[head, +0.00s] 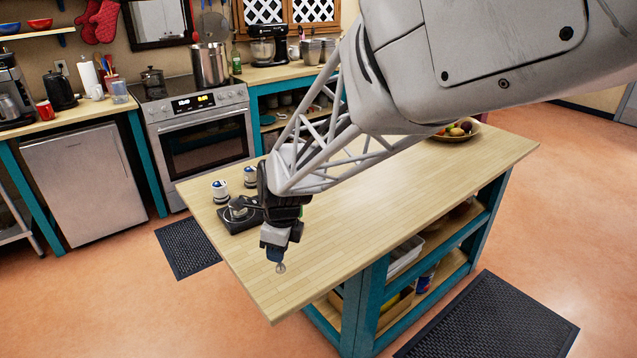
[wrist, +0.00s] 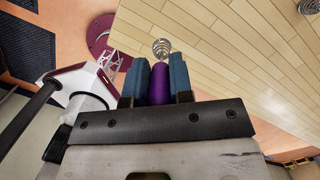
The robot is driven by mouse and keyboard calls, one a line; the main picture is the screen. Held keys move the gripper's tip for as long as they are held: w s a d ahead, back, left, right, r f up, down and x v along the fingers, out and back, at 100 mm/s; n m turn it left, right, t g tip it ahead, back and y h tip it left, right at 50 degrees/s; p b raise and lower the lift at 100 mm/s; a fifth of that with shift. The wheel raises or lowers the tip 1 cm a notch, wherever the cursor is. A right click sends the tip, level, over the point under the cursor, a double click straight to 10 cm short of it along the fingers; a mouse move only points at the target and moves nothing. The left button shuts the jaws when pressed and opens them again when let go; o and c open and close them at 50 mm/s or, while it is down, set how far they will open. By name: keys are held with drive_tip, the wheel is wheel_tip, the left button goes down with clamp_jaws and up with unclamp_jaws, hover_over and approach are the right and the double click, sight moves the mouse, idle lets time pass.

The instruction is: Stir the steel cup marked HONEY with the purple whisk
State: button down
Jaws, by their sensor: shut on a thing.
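My gripper (head: 274,254) is above the near left part of the wooden island, pointing down. In the wrist view my gripper (wrist: 160,72) has its two blue fingers shut on the purple whisk (wrist: 158,85), one on each side of the handle. Its wire head (wrist: 162,48) sticks out past the fingertips, free of any cup; it also shows below the fingers in the head view (head: 281,268).
A dark tray (head: 232,225) with a grey rounded item lies beside the cups, partly behind my wrist. A fruit bowl (head: 457,131) stands at the island's far right. The near left tabletop (head: 335,262) is clear. A metal item (wrist: 308,6) is cut off in the wrist view.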

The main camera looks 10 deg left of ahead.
drive_tip(key=w+a+r, duration=0.2)
drive_tip(key=w+a, duration=0.7)
drive_tip(key=w, duration=0.2)
drive_tip(key=w+a+r, duration=0.3)
drive_tip(key=w+a, duration=0.6)
drive_tip(key=w, duration=0.3)
drive_tip(key=shift+a, duration=0.25)
drive_tip(key=shift+f, duration=0.15)
drive_tip(key=shift+f, duration=3.1)
